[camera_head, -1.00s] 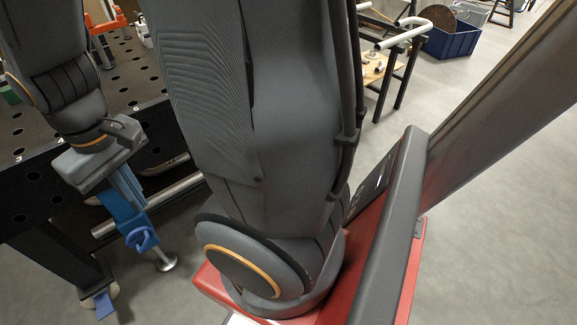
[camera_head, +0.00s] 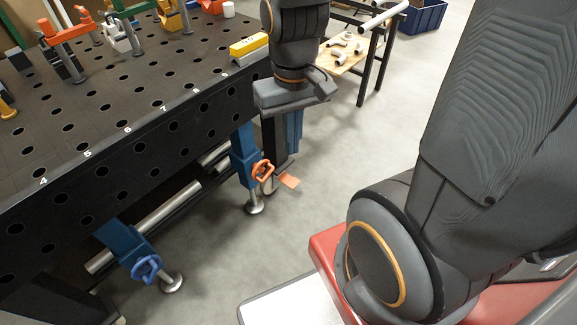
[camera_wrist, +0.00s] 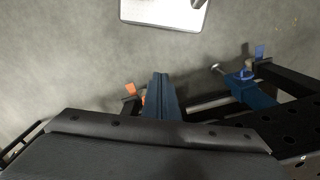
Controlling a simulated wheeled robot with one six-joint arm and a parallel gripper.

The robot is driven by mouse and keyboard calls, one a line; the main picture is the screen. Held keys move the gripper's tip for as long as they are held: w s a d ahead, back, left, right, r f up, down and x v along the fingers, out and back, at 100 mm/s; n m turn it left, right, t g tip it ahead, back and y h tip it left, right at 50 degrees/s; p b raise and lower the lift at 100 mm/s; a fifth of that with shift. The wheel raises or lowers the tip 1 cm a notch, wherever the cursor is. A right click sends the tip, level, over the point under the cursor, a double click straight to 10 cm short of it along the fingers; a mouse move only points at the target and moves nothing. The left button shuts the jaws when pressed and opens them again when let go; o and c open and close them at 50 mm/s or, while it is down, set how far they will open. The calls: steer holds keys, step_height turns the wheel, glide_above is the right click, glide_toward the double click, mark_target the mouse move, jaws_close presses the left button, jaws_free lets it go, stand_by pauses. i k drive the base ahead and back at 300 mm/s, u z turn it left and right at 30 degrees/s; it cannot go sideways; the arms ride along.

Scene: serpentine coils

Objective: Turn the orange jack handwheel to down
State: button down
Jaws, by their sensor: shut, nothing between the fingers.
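The orange jack handwheel (camera_head: 262,170) is on a blue jack post (camera_head: 243,152) at the table's near right corner, above a round metal foot (camera_head: 254,206). My gripper (camera_head: 291,151) points down at the table corner. Its blue fingers are shut and empty, above and right of the handwheel and apart from it in the picture. In the wrist view the shut fingers (camera_wrist: 161,77) point up the picture. The fingers may hide the handwheel there.
A second jack with a blue handwheel (camera_head: 146,267) stands left along the black perforated table (camera_head: 110,150); it also shows in the wrist view (camera_wrist: 243,74). A metal rail (camera_head: 150,225) runs under the table. Open grey floor (camera_head: 330,200) lies right of it.

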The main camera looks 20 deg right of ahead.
mark_target(257, 167)
steer(key=u, duration=1.9)
steer(key=k, duration=0.45)
steer(key=z, duration=2.2)
